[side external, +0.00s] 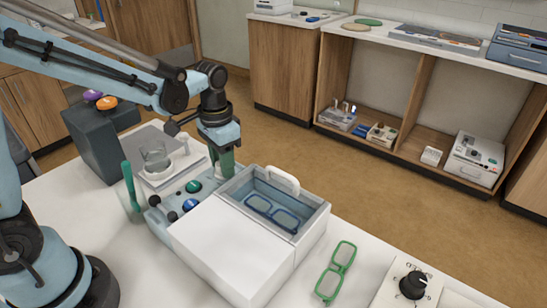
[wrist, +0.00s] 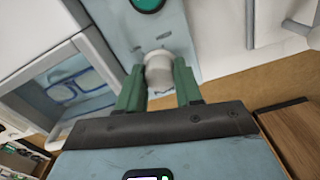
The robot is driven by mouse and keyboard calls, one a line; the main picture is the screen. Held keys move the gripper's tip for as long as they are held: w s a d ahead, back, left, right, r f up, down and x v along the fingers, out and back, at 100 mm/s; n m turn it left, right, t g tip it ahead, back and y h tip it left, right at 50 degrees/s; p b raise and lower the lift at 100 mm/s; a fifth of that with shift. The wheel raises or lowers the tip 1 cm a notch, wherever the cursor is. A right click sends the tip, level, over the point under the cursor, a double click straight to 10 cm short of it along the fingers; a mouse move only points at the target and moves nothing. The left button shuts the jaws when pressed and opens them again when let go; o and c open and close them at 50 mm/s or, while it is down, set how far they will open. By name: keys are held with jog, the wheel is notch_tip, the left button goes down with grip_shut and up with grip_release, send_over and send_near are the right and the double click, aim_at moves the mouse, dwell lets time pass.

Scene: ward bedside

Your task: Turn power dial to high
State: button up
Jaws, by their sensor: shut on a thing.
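My gripper (side external: 226,165) points down at the far end of the blue-grey control panel (side external: 170,204), beside the basin. In the wrist view my gripper's green fingers (wrist: 158,80) are shut on a pale round knob (wrist: 158,66), one finger on each side. Short dark marks lie on the panel around the knob; I cannot read them or tell its setting. In the side view the fingers hide this knob. A green button (side external: 194,186) and a blue button (side external: 190,205) sit nearer on the panel; the green one also shows in the wrist view (wrist: 148,4).
The basin (side external: 300,235) beside the panel holds blue-framed glasses (side external: 272,212). Green glasses (side external: 336,270) lie on the white table. A separate black dial (side external: 413,284) stands on a white plate at front right. A clear cup (side external: 155,157) is left of my gripper.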

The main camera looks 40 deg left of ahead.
jog(key=m, duration=0.6)
jog(key=shift+m, duration=0.3)
dwell(0.4)
jog(key=o, duration=1)
jog(key=shift+o, duration=0.2)
notch_tip(320, 180, up, 12)
jog(key=n+t, duration=0.7)
jog(key=n, duration=0.2)
send_near(218, 166)
jog(key=shift+s+a+f, duration=0.2)
jog(key=shift+s+a, duration=0.1)
jog(key=shift+s, duration=0.2)
